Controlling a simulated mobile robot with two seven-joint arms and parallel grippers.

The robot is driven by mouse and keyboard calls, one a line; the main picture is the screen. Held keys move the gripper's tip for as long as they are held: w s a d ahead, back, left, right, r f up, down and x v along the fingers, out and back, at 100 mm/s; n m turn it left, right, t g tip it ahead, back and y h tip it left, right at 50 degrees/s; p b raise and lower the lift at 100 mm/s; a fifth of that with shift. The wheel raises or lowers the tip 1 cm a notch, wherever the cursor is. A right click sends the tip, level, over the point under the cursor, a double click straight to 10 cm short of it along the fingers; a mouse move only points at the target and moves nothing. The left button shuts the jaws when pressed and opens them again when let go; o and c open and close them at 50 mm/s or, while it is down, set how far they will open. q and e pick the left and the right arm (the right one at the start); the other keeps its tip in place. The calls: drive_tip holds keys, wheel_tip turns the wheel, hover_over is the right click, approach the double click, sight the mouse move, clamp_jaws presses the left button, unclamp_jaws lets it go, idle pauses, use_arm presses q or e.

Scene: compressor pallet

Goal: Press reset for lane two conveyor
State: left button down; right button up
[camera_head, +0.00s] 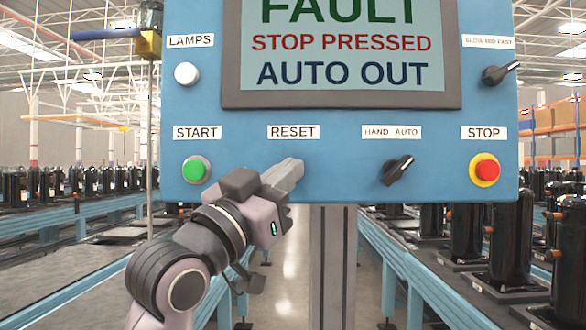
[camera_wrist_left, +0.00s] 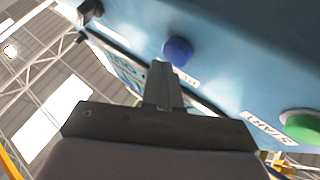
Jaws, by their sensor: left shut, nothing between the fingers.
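The blue control panel (camera_head: 345,165) carries a RESET label (camera_head: 293,132) in its lower row. My left gripper (camera_head: 292,166) is shut and empty, its fingertips just below that label. The spot under the label is hidden behind the gripper in the head view. The left wrist view shows a round blue button (camera_wrist_left: 178,51) just beyond the tips of my shut fingers (camera_wrist_left: 163,72), slightly to their right. Whether they touch it, I cannot tell. My right gripper is not in view.
A green START button (camera_head: 196,170) is left of the gripper. A black HAND/AUTO knob (camera_head: 396,170) and red STOP button (camera_head: 485,171) are to the right. The screen (camera_head: 342,45) reads FAULT, STOP PRESSED, AUTO OUT. Conveyors with black compressors (camera_head: 508,225) run on both sides.

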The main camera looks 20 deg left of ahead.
use_arm(q)
drive_tip(key=shift+w+a, duration=0.15)
drive_tip(key=shift+w, duration=0.45)
idle(0.7)
drive_tip(key=shift+s, duration=0.1)
drive_tip(key=shift+s+d+p, duration=0.3)
drive_tip(key=shift+s, duration=0.5)
drive_tip(key=s, duration=0.2)
drive_tip(key=s+d+p, duration=0.1)
drive_tip(key=s, duration=0.2)
drive_tip(key=shift+d, duration=0.15)
drive_tip(key=shift+w, duration=0.1)
idle(0.8)
